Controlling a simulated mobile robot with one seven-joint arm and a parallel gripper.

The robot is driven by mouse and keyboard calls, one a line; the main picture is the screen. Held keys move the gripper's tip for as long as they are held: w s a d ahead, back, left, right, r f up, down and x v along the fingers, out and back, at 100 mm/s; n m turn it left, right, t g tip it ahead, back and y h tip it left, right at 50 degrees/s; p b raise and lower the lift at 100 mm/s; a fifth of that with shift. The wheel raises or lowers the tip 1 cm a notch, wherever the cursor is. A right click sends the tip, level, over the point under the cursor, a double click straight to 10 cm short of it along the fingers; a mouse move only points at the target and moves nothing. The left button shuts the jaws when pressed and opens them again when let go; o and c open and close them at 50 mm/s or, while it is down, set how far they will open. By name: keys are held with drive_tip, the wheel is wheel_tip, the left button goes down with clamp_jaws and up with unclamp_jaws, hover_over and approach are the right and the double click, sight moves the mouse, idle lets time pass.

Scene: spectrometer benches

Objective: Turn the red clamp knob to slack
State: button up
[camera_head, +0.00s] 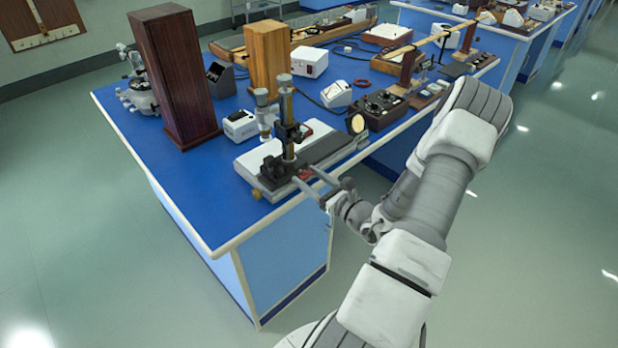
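A small red knob (305,174) shows low on the front side of the instrument with the black upright column (287,115), near the bench's front edge. My gripper (303,174) reaches in from the right. Its two fingers are apart, one on each side of the red knob in this view. I cannot tell whether either finger touches the knob. Part of the knob is hidden by the fingers, and its turn position is too small to read. Another red part (306,132) shows higher up, behind the column.
The instrument's grey base (330,148) rests on the blue bench top (200,210). A control box (380,107) stands to the right. The floor in front is clear.

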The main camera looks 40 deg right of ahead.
clamp_jaws()
drive_tip(key=shift+n, duration=0.3)
drive_tip(key=n+b, duration=0.2)
drive_tip(key=n, duration=0.1)
drive_tip(key=n+b, duration=0.6)
drive_tip(key=shift+f, duration=0.3)
drive_tip(key=n+b, duration=0.4)
drive_tip(key=b, duration=0.2)
drive_tip(key=shift+f+n+b, duration=0.1)
drive_tip(key=shift+n+b, duration=0.2)
drive_tip(key=shift+n, duration=0.1)
drive_tip(key=n+b, duration=0.1)
drive_tip(key=b, duration=0.2)
drive_tip(key=n+b, duration=0.2)
drive_tip(key=b, duration=0.1)
drive_tip(key=shift+r+n, duration=0.25)
drive_tip(key=shift+n, duration=0.05)
drive_tip(key=shift+r, duration=0.15)
